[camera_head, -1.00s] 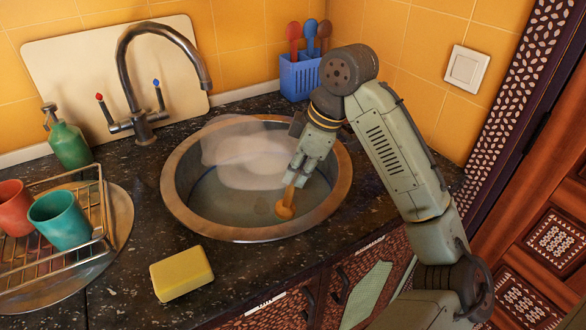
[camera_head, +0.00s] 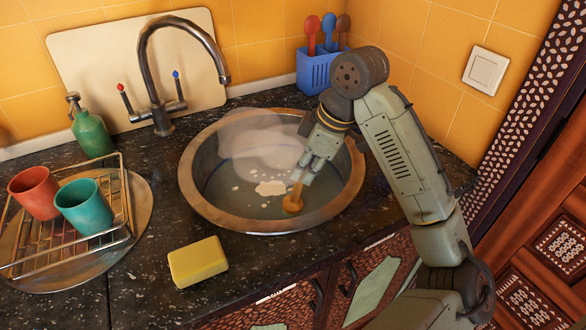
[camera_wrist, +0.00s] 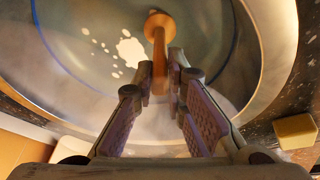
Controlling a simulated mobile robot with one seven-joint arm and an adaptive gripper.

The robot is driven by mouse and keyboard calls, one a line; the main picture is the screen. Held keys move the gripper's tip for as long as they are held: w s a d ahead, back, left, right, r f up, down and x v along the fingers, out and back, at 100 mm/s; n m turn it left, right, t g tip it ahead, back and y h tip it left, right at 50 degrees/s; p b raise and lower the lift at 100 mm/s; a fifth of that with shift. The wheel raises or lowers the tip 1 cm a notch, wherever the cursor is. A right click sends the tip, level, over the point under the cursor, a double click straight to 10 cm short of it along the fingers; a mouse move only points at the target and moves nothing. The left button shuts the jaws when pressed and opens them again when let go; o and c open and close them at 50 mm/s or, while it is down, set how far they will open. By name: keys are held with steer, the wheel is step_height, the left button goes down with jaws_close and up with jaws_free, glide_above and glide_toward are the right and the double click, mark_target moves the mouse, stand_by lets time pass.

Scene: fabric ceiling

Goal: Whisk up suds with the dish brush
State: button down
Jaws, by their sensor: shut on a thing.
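The dish brush (camera_head: 294,199) has a wooden handle and a round head, and it is in the round sink basin (camera_head: 191,200). My gripper (camera_head: 315,163) is shut on the brush handle, with the head hanging below, low in the basin. The wrist view also shows the brush (camera_wrist: 158,40) between my gripper's fingers (camera_wrist: 162,78). White suds (camera_head: 270,188) float in patches to the left of the brush head, and they show in the wrist view too (camera_wrist: 130,50). A pale steamy haze (camera_head: 262,140) covers the back of the basin.
A yellow sponge (camera_head: 198,262) lies on the counter in front of the sink. A wire rack (camera_head: 110,245) with a red cup (camera_head: 34,192) and a teal cup (camera_head: 84,207) stands left. The tap (camera_head: 160,110), green soap bottle (camera_head: 91,133) and blue utensil holder (camera_head: 317,72) are behind.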

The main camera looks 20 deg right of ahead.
steer(key=shift+a+p, duration=0.8)
steer(key=shift+a, duration=1.35)
step_height(320, 180, up, 8)
steer(key=shift+r, duration=0.1)
stand_by(0.4)
step_height(320, 180, up, 13)
stand_by(0.7)
steer(key=shift+f, duration=0.2)
stand_by(0.7)
